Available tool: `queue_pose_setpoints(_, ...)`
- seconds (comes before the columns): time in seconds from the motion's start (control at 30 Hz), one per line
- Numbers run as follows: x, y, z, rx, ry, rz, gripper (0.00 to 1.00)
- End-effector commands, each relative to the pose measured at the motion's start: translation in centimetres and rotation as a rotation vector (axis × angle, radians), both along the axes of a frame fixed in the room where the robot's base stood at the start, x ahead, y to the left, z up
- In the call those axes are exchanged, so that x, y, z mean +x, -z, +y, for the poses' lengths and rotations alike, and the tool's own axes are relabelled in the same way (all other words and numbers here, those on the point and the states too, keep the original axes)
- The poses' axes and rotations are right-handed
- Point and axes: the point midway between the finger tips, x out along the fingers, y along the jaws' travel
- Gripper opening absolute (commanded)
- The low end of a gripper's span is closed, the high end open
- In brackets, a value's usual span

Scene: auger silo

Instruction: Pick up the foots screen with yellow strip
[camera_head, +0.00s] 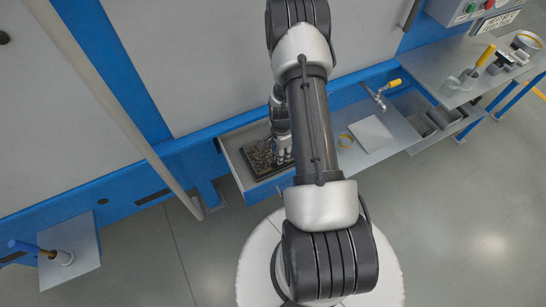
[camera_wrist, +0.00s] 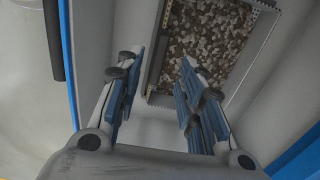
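A dark rectangular framed screen (camera_wrist: 157,60) filled with brown and pale bits lies in the light grey drawer in the wrist view. It also shows in the head view (camera_head: 262,158), partly hidden by my arm. I see no clear yellow strip on it. My gripper (camera_wrist: 160,62) is open, with its blue-padded fingers apart and nothing held. Its fingertips are over the near left part of the screen; I cannot tell whether they touch. In the head view my gripper (camera_head: 284,157) reaches down into the drawer at the screen's right side.
The drawer (camera_head: 239,167) has raised walls around the screen. A yellow-handled tap (camera_head: 384,90) stands behind. A side table (camera_head: 455,62) holds several small items.

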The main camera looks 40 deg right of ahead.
Motion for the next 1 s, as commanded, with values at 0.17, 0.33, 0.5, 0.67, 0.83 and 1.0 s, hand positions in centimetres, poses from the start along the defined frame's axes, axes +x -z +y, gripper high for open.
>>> queue_pose_setpoints(0.17,-0.1,1.0,0.0,0.000,0.000,0.000,0.35)
queue_pose_setpoints(0.33,-0.3,3.5,0.2,0.001,0.000,0.002,0.35)
queue_pose_setpoints(0.5,-0.2,5.4,0.1,0.000,0.000,0.001,0.35)
queue_pose_setpoints(0.67,-0.2,5.4,0.1,0.000,0.000,-0.001,0.35)
queue_pose_setpoints(0.83,-0.2,5.3,0.1,0.000,0.000,0.000,0.27)
queue_pose_setpoints(1.0,-0.2,5.3,0.1,0.000,0.000,0.000,0.16)
